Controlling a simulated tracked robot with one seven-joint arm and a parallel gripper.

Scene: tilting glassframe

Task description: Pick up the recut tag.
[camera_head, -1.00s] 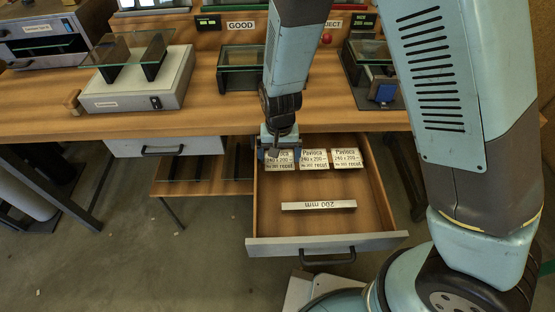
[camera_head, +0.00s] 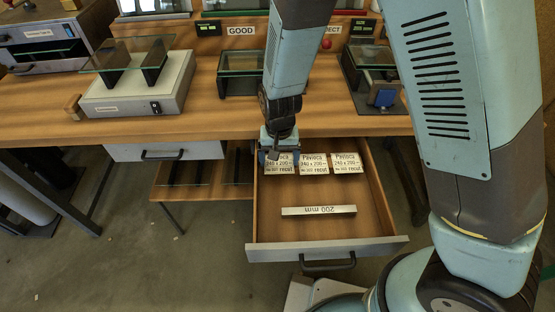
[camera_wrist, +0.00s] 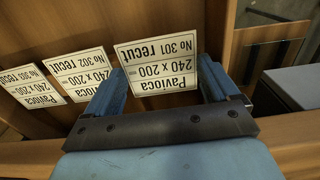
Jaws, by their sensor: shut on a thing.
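Three white recut tags with black print lie in a row at the back of the open drawer (camera_head: 386,225). My gripper (camera_head: 276,153) is low over the left end of the row and shut on the leftmost tag (camera_head: 283,166), covering part of it. In the wrist view the tag No 301 (camera_wrist: 157,67) sits between my two fingers (camera_wrist: 163,90) and looks larger than its neighbours. The tag No 302 (camera_wrist: 78,71) is beside it, apart from the fingers. The third tag (camera_head: 346,163) is farther along; it also shows at the wrist view's left edge (camera_wrist: 31,86).
A 200 mm bar (camera_head: 318,211) lies in the drawer's front half. The drawer walls enclose my gripper's space. Above is the wooden bench (camera_head: 210,118) with a grey box under glass (camera_head: 140,88), a GOOD stand (camera_head: 240,82) and a reject stand (camera_head: 372,75).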

